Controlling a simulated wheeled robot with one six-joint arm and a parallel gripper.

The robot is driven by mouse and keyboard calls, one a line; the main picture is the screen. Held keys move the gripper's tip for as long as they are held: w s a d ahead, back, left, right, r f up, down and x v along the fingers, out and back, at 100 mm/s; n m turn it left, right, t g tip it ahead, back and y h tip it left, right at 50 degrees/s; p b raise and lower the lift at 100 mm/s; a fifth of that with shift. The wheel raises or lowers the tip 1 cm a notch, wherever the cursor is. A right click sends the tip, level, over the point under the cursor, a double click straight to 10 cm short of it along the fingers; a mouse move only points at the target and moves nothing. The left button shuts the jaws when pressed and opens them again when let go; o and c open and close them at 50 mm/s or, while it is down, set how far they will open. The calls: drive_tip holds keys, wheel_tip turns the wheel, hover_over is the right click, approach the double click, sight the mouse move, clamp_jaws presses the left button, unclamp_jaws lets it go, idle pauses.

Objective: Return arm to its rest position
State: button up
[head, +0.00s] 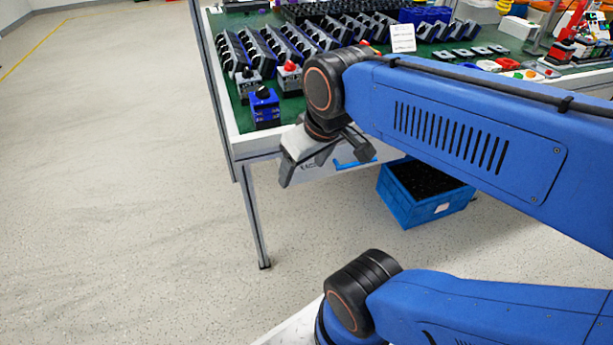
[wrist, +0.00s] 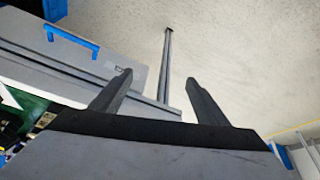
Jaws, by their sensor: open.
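My gripper (head: 326,166) hangs from the end of my blue arm, just in front of the workbench's front edge in the head view. Its two dark fingers are spread apart with nothing between them; they also show in the wrist view (wrist: 158,86). Rotary switches stand near the bench's front left corner: a blue one with a black knob (head: 264,105), a grey one with a red knob (head: 290,76) and a grey one with a black knob (head: 248,82). My gripper touches none of them. My arm hides part of the bench.
The workbench (head: 232,128) has a green top, white edge and slim legs. Several rows of dark parts (head: 285,42) and a small white sign (head: 402,38) stand on it. A blue crate (head: 408,205) sits on the floor under the bench. The floor (head: 110,190) at left is clear.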

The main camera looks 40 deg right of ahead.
drive_tip(key=shift+s+a+f+m, duration=0.15)
drive_tip(key=shift+s+f+m, duration=0.25)
drive_tip(key=shift+s+f, duration=0.45)
drive_tip(key=shift+w, duration=0.15)
idle(0.6)
